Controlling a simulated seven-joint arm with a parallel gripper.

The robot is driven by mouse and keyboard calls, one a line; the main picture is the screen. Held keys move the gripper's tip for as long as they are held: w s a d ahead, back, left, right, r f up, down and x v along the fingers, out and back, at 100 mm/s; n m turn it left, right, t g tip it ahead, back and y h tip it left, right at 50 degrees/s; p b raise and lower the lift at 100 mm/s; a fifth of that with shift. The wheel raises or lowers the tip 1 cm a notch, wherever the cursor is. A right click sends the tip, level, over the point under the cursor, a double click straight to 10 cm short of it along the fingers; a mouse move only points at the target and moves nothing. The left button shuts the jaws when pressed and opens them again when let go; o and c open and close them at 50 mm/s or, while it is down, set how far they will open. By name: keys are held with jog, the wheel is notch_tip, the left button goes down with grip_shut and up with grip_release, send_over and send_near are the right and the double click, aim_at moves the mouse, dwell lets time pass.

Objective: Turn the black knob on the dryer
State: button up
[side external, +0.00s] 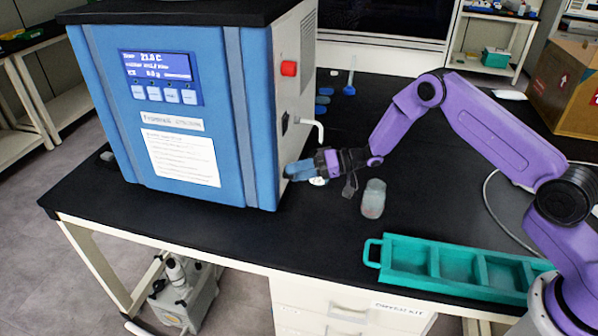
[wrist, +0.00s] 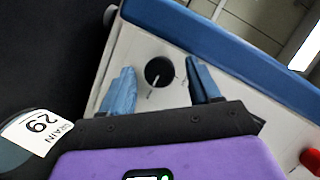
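The dryer (side external: 235,110) is a blue and white box on the black bench. In the wrist view its black knob (wrist: 159,72) is a round dial with a pale pointer mark, on the white side panel (wrist: 130,50). My gripper (side external: 288,171) is low beside that panel in the side view, and hides the spot behind its fingers; I cannot make out the knob there. In the wrist view my gripper (wrist: 161,67) is open, one blue finger on each side of the knob, with visible gaps. It holds nothing. How far the fingertips are from the panel is unclear.
A red button (side external: 289,68) and a white bent pipe (side external: 312,126) stick out of the panel above my gripper. A clear jar (side external: 373,199) stands on the bench to the right. A teal tray (side external: 405,245) lies nearer the front.

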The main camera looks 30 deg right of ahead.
jog(key=v, duration=1.7)
jog(key=shift+d, duration=0.15)
jog(key=shift+s, duration=0.15)
jog(key=w+a+r+n+h, duration=0.1)
jog(key=a+r+n+h, duration=0.25)
jog(key=a+h, duration=0.2)
jog(key=s+a+r+n+h, duration=0.2)
jog(key=s+a+r+h, duration=0.1)
jog(key=s+a+r, duration=0.3)
jog(key=s+d+r+n+g+h, duration=0.1)
jog(key=s+d+n+g+h, duration=0.1)
jog(key=s, duration=1.4)
jog(key=s+d+r+n+g+h, duration=0.2)
jog(key=s+d+n+g+h, duration=0.1)
jog(key=s, duration=1.4)
jog(key=d+g, duration=0.1)
jog(key=d, duration=0.1)
jog(key=shift+d+n+g, duration=0.25)
jog(key=shift+n+g, duration=0.05)
jog(key=shift+n, duration=0.05)
